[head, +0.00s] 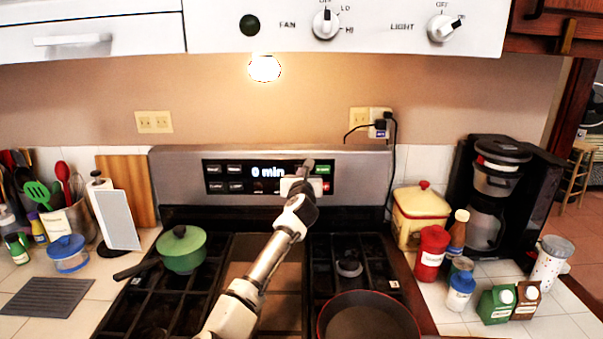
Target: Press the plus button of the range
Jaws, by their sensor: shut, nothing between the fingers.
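The range (180,169) stands against the back wall. Its upright back panel carries a dark control panel (212,177) with a display reading "0 min", several dark buttons, a green button (322,170) and a red button (326,186) at the right. My arm reaches up from the bottom of the head view across the cooktop. My gripper (308,166) is shut and empty, in front of the right part of the control panel. It hides some buttons there. I cannot make out the plus button, nor tell whether the fingertips touch the panel.
A green lidded pot (181,249) sits on the left burners. A dark pan (368,318) sits at the front right. A yellow pot (420,212), jars, cartons and a black coffee maker (500,200) stand on the right counter. The range hood (350,30) hangs above.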

